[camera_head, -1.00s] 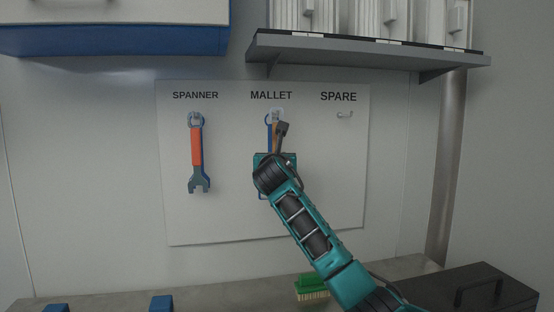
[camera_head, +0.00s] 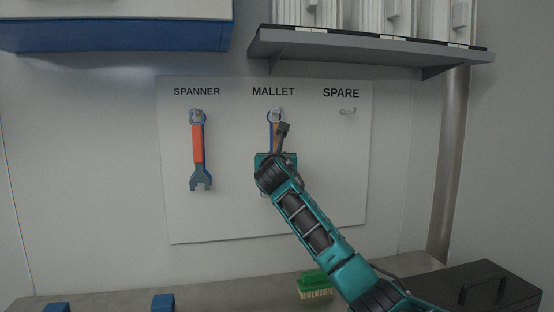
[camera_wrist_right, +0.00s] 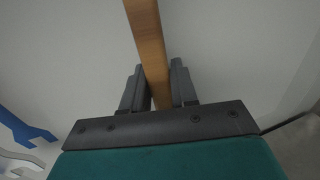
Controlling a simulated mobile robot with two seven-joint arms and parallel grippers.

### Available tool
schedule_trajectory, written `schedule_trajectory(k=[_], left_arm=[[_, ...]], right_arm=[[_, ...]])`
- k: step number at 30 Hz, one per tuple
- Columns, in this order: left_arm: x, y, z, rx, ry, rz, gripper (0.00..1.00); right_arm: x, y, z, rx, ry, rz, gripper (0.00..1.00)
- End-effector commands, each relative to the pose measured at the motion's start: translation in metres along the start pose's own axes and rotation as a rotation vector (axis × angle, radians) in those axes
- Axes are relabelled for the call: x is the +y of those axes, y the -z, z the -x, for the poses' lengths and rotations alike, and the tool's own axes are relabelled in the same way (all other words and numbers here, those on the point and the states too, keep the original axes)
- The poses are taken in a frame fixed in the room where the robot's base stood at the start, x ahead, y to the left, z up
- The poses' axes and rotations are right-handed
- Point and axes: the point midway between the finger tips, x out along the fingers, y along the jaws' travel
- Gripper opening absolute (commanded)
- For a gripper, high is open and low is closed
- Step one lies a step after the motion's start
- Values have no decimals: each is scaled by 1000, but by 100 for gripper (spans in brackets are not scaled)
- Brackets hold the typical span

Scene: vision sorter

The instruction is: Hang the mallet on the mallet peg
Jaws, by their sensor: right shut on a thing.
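The mallet's wooden handle (camera_wrist_right: 148,45) runs upright between the fingers of my right gripper (camera_wrist_right: 158,88), which is shut on it. In the head view, my right gripper (camera_head: 281,133) is in front of the board below the MALLET label, and a strip of the brown handle (camera_head: 277,134) shows beside it. The mallet peg (camera_head: 277,114) is just above, with a blue ring shape around it. I cannot tell whether the handle's top is on the peg. The mallet's head is hidden behind my arm. My left gripper is out of view.
An orange-handled spanner (camera_head: 198,145) hangs on the left of the white board (camera_head: 230,215). The spare peg (camera_head: 347,111) on the right is empty. A grey shelf (camera_head: 365,50) juts out above. A green brush (camera_head: 313,281) and a black case (camera_head: 490,290) are below.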

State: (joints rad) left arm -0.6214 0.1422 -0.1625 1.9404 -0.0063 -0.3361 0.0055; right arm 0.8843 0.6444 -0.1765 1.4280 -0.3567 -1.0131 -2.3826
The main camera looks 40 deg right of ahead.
Motion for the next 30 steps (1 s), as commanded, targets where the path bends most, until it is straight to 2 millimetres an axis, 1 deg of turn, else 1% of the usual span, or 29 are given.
schedule_trajectory(k=[2, 3, 12, 19, 23, 26, 30], left_arm=[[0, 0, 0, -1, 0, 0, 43], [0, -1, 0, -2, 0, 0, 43], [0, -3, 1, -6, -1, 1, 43], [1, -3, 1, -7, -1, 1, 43], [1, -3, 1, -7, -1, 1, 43], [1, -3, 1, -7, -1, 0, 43], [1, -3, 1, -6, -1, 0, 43]], right_arm=[[0, -1, 0, -3, 0, -1, 0], [0, -1, 0, -3, 0, -1, 29], [0, -1, 0, -1, 0, 0, 57], [0, 1, 0, 2, 0, 1, 58], [0, 1, 4, 0, -1, 2, 58], [0, 0, 14, -1, 0, 3, 58], [0, 0, 36, -3, -2, 3, 58]])
